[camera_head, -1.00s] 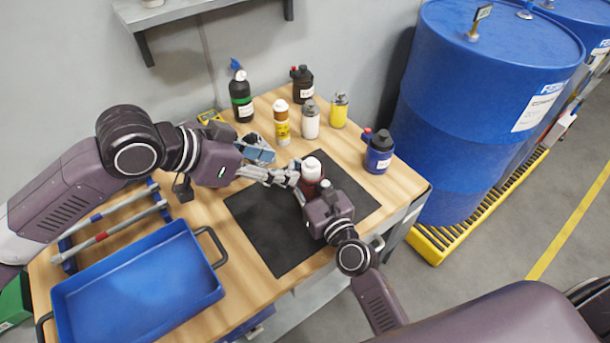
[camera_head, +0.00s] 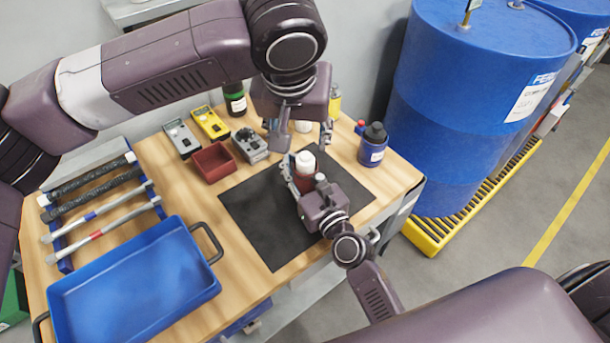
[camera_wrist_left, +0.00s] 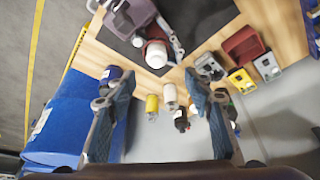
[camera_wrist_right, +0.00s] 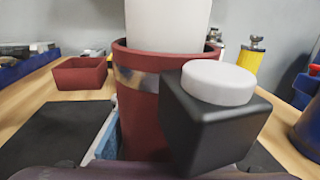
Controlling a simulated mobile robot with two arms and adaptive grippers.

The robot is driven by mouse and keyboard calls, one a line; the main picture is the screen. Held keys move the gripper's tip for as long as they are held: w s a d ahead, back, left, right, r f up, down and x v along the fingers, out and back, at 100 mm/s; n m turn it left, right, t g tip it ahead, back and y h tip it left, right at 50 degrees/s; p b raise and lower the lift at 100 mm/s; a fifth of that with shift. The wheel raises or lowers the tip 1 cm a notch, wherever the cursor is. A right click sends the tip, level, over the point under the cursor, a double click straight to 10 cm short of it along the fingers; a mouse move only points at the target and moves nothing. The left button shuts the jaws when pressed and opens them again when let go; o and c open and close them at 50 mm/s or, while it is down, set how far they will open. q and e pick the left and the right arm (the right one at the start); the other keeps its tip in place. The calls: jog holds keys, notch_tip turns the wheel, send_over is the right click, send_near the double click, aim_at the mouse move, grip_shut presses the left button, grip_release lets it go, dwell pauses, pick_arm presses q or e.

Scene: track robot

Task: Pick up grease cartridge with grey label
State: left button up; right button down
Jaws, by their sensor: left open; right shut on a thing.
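A dark red cartridge (camera_head: 304,181) with a white cap stands upright over the black mat (camera_head: 262,225). My right gripper (camera_head: 303,188) is shut on it. In the right wrist view the cartridge (camera_wrist_right: 142,125) fills the middle, with a greyish, shiny band around its upper part; no writing can be read. Its lower end is hidden, so I cannot tell whether it touches the mat. My left gripper (camera_head: 300,137) is open and empty, behind and above the cartridge. In the left wrist view its fingers (camera_wrist_left: 157,95) frame several bottles and cans below.
A blue tray (camera_head: 215,291) and a rack of bars (camera_head: 100,215) are at left. A red bin (camera_head: 212,162), meters (camera_head: 211,123) and a dark blue bottle (camera_head: 373,148) stand around the mat. My left arm hides several bottles. Blue drums (camera_head: 480,110) stand at right.

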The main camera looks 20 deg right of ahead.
aim_at(305, 156)
pick_arm(q)
jog(key=x, duration=0.8)
jog(key=shift+s+d+f, duration=0.1)
jog(key=shift+d+f, duration=0.15)
grip_shut()
